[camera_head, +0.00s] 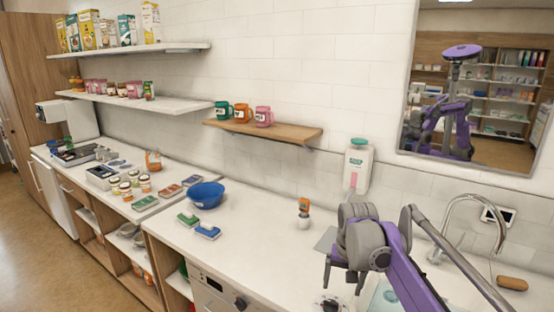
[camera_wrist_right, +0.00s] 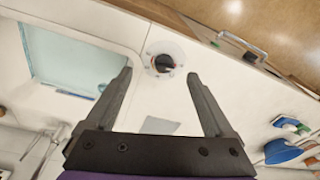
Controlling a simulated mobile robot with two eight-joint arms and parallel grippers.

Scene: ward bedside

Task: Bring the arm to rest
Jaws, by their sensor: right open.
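My right arm (camera_head: 400,265) is purple and grey and reaches over the counter at the right of the head view. My right gripper (camera_head: 344,286) points down with its two dark fingers apart. In the right wrist view the gripper (camera_wrist_right: 160,73) has wide-spread fingers with nothing held between them. A round white item with a dark centre (camera_wrist_right: 162,62) shows beyond and between the fingertips; it also shows at the bottom edge of the head view (camera_head: 330,303), partly cut off. My left gripper is not in view.
The white counter (camera_head: 255,240) carries a blue bowl (camera_head: 206,194), green and blue items, and a small orange-topped item (camera_head: 304,213). A sink (camera_wrist_right: 75,60) and a curved tap (camera_head: 468,205) are at the right. A dispenser (camera_head: 357,165), wooden shelf (camera_head: 270,131) and mirror (camera_head: 480,90) are on the wall.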

